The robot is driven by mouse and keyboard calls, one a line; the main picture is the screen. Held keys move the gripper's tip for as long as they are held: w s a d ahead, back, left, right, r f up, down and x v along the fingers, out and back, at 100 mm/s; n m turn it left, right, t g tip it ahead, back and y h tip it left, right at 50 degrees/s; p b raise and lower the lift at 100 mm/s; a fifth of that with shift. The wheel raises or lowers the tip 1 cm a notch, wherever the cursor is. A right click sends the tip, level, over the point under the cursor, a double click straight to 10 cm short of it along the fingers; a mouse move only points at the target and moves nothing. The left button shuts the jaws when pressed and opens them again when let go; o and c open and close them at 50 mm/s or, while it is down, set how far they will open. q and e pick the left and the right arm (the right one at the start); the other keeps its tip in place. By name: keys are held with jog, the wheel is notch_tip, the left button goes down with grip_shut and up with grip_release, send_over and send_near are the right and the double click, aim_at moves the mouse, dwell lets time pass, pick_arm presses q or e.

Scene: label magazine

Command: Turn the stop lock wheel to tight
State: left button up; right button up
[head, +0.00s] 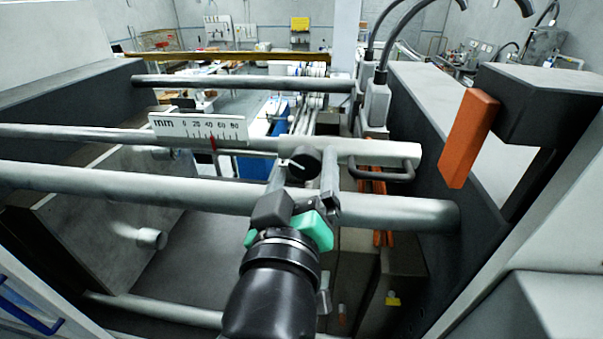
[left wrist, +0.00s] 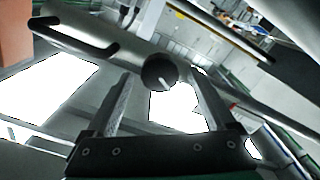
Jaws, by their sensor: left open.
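The stop lock wheel is a small dark round knob (head: 304,163) with a pale mark, on the sliding sleeve (head: 375,150) of the middle rail. In the left wrist view the knob (left wrist: 160,72) sits between the fingertips, its pale mark toward the lower right. My left gripper (head: 303,172) is open, with one finger on each side of the knob. It also shows in the left wrist view (left wrist: 163,84). I cannot tell whether either finger touches the knob. My right gripper is not in view.
A white mm scale (head: 198,128) with a red pointer a little past 40 stands left of the knob. A dark loop handle (head: 388,175) is close on the right. A thick rail (head: 150,187) runs in front. An orange block (head: 468,138) hangs at the right.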

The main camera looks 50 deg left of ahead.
pick_arm(q)
jog(key=b+v, duration=0.1)
jog(key=v, duration=1)
jog(key=shift+s+d+b, duration=0.25)
jog(key=shift+b, duration=0.1)
